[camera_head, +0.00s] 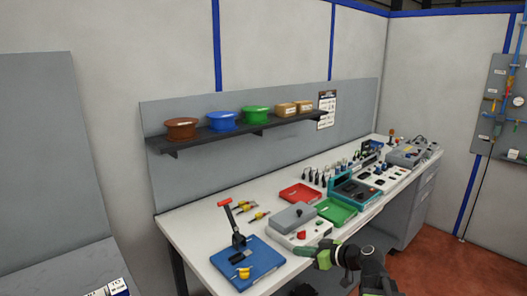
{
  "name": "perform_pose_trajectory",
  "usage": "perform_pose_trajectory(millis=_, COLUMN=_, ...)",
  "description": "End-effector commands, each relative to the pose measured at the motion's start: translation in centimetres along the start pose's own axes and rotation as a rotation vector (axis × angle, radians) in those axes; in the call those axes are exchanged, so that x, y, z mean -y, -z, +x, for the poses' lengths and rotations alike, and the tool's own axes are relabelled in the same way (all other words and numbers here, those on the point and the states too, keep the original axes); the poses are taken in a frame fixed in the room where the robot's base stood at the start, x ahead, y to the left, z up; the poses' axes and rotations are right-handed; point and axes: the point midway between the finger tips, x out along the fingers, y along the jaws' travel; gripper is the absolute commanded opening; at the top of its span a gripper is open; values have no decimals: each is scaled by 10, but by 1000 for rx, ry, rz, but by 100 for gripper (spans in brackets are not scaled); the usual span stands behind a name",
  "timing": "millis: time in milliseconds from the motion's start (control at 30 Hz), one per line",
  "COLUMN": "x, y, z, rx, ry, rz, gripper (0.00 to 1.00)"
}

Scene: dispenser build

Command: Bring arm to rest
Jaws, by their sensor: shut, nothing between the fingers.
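My arm reaches up from the bottom edge of the head view, right of centre, in front of the white workbench (190,227). My gripper (306,251) is at its left end, dark with green parts, shut and empty. It points left near the bench's front edge, close to the grey box with a red knob (294,218). Whether it touches the bench edge is hard to tell.
A blue plate (262,278) with a red-handled lever (232,222) lies left of my gripper. Red (301,192) and green (336,211) trays and several devices crowd the bench. Red-brown floor (450,265) is open at right.

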Motion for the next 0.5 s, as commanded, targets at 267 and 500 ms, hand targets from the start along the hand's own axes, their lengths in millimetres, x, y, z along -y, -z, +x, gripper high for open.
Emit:
perform_pose_trajectory(millis=267, x=67, y=-59, z=39, rx=328, ry=86, rz=-11, gripper=0)
perform_pose_trajectory(millis=500, x=88, y=-151, z=5, rx=839, ry=-107, rz=237, gripper=0)
